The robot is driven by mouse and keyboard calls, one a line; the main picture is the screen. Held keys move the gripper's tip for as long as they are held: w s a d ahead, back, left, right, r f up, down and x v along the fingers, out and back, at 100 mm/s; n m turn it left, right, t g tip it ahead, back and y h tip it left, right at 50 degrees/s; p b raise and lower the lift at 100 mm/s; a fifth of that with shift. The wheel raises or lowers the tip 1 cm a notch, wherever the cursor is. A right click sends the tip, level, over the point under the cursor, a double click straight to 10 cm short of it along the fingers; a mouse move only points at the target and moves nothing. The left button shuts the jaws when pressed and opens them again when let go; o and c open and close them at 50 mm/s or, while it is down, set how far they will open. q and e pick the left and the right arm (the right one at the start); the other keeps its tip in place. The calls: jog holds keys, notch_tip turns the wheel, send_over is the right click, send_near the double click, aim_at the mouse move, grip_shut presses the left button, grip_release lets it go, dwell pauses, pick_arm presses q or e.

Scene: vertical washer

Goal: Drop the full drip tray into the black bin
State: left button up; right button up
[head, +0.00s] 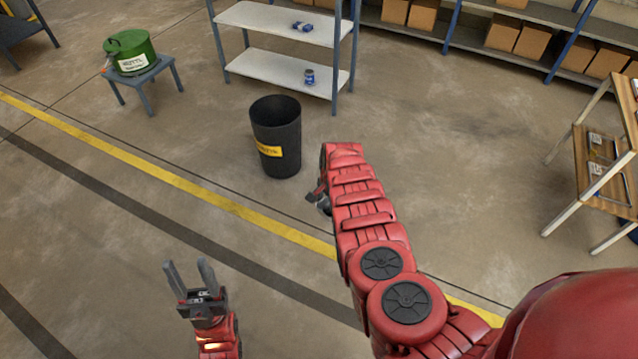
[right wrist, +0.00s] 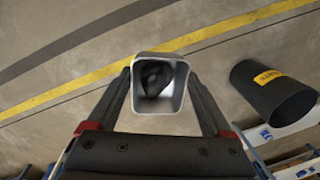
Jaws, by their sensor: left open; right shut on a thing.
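The drip tray (right wrist: 157,106) is a small grey metal tray with dark contents in it. My right gripper (right wrist: 160,84) is shut on it, with a finger along each side. In the head view the tray is not clearly visible, as my right arm covers most of that gripper. The black bin (head: 276,140), with a yellow label, stands upright on the floor, left of my right arm's far end. The bin (right wrist: 262,104) also shows right of the tray in the right wrist view, apart from it. My left gripper (head: 189,267) is open and empty at the lower left.
A green container (head: 130,48) stands on a small blue-grey stool (head: 147,82) at the back left. A shelf rack (head: 283,70) with small blue items stands behind the bin. A wooden-topped stand (head: 606,175) is at the right. Floor around the bin is clear.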

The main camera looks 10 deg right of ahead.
jog(key=shift+w+d, duration=0.25)
jog(key=shift+d, duration=0.45)
jog(key=shift+w+d, duration=0.2)
jog(key=shift+d, duration=1.3)
jog(key=shift+w, duration=0.1)
jog(key=shift+f, duration=0.1)
jog(key=shift+d, duration=0.2)
jog(key=shift+n, duration=0.3)
jog(key=shift+d, duration=0.3)
